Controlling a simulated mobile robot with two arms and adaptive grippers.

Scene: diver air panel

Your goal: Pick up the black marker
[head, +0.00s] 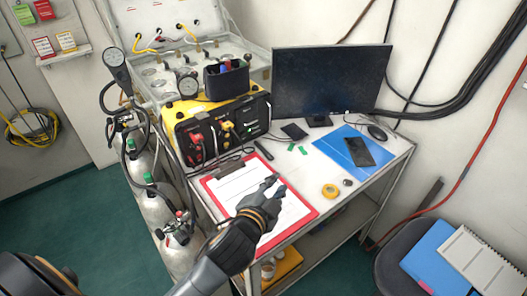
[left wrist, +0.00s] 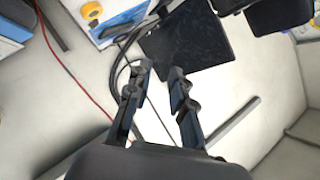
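A slim black marker (head: 263,150) lies on the white table top, just beyond the clipboard's upper right corner and beside the yellow-and-black case. My left gripper (head: 276,185) is over the paper on the red clipboard, nearer the table's front than the marker and apart from it. In the left wrist view its two fingers (left wrist: 158,76) stand apart with nothing between them. I cannot make out the marker in that view. My right gripper is in neither view.
The yellow-and-black case (head: 215,125) and monitor (head: 330,78) stand behind. A red clipboard (head: 302,222) covers the front left.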

